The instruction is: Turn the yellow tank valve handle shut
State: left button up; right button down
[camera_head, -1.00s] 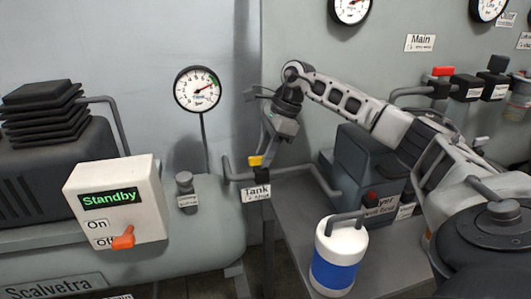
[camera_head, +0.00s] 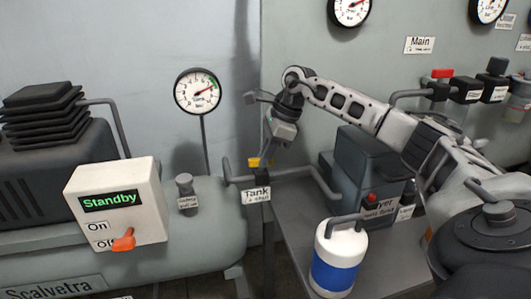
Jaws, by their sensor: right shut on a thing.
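The yellow tank valve handle (camera_head: 254,163) sits on the pipe just above the white "Tank" label (camera_head: 256,195). My right gripper (camera_head: 267,157) reaches down from above and is shut on the handle. The fingers cover part of the handle, so its exact angle is hard to tell. The grey pipe (camera_head: 293,173) runs through the valve to the right. My left gripper is not in view.
A white switch box (camera_head: 148,198) showing "Standby" with an orange lever (camera_head: 123,241) is on the left. A pressure gauge (camera_head: 198,92) stands behind the tank (camera_head: 215,222). A white and blue canister (camera_head: 337,255) stands front right. The dryer (camera_head: 357,165) is near my right arm.

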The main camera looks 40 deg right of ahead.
jog(key=m+t+h+p, duration=0.1)
jog(key=m, duration=0.2)
jog(key=shift+s+a+r, duration=0.1)
jog(key=shift+s+a, duration=0.05)
jog(key=m, duration=0.2)
jog(key=m+h, duration=0.1)
jog(key=m, duration=0.2)
jog(key=shift+s+a+t, duration=0.1)
jog(key=shift+a+t, duration=0.1)
jog(key=shift+t, duration=0.2)
jog(key=m+h, duration=0.1)
jog(key=m, duration=0.2)
jog(key=m+h, duration=0.1)
jog(key=m, duration=0.1)
jog(key=shift+a+h, duration=0.3)
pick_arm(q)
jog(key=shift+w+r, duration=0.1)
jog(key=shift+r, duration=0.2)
pick_arm(e)
jog(key=shift+a+m+h, duration=0.1)
jog(key=shift+m+h, duration=0.4)
jog(key=shift+m, duration=1.3)
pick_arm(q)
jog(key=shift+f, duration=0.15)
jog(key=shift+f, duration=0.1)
pick_arm(e)
jog(key=c, duration=1.5)
grip_release()
jog(key=shift+o, duration=0.2)
